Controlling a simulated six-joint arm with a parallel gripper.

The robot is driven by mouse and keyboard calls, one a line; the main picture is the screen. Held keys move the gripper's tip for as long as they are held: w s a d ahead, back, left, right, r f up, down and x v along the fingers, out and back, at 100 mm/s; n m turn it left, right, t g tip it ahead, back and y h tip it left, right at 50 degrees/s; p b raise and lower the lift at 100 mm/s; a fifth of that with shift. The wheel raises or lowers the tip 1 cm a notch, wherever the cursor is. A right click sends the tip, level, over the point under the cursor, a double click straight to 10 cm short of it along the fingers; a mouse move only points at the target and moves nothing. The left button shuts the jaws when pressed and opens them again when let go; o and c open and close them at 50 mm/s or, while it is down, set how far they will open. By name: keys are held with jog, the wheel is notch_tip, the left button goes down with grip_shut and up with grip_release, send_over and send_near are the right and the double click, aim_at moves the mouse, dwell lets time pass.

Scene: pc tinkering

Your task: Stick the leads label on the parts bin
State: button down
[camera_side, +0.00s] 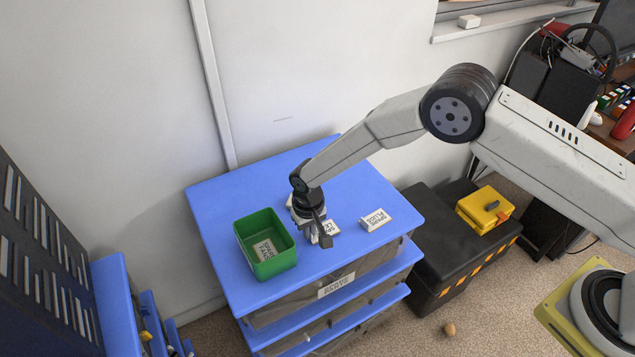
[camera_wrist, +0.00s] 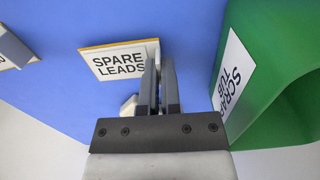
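The leads label (camera_wrist: 120,62), a white plate reading "SPARE LEADS" with a tan edge, is on the blue top. It is partly hidden by my gripper in the side view (camera_side: 331,229). My gripper (camera_side: 322,238) points down over it; in the wrist view its fingertips (camera_wrist: 160,62) are close together at the label's right end. Whether they grip it is unclear. A green open bin (camera_side: 246,243) stands left of my gripper. A white label on it reads "SCRAP TUB" in the wrist view (camera_wrist: 232,75). I cannot tell if this is the parts bin.
Another white label block (camera_side: 375,220), apparently "SPARE PLUGS", lies right of my gripper. The blue drawer unit (camera_side: 240,190) has a labelled front (camera_side: 336,284) and free room at the back. A black case (camera_side: 435,245) with a yellow box (camera_side: 485,209) stands right.

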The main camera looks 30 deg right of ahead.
jog(key=shift+f, duration=0.5)
dwell(1.1)
jog(key=c, duration=0.7)
grip_release()
jog(key=shift+c, duration=0.2)
jog(key=shift+r, duration=0.1)
jog(key=shift+r, duration=3.8)
jog(key=shift+d+r, duration=0.1)
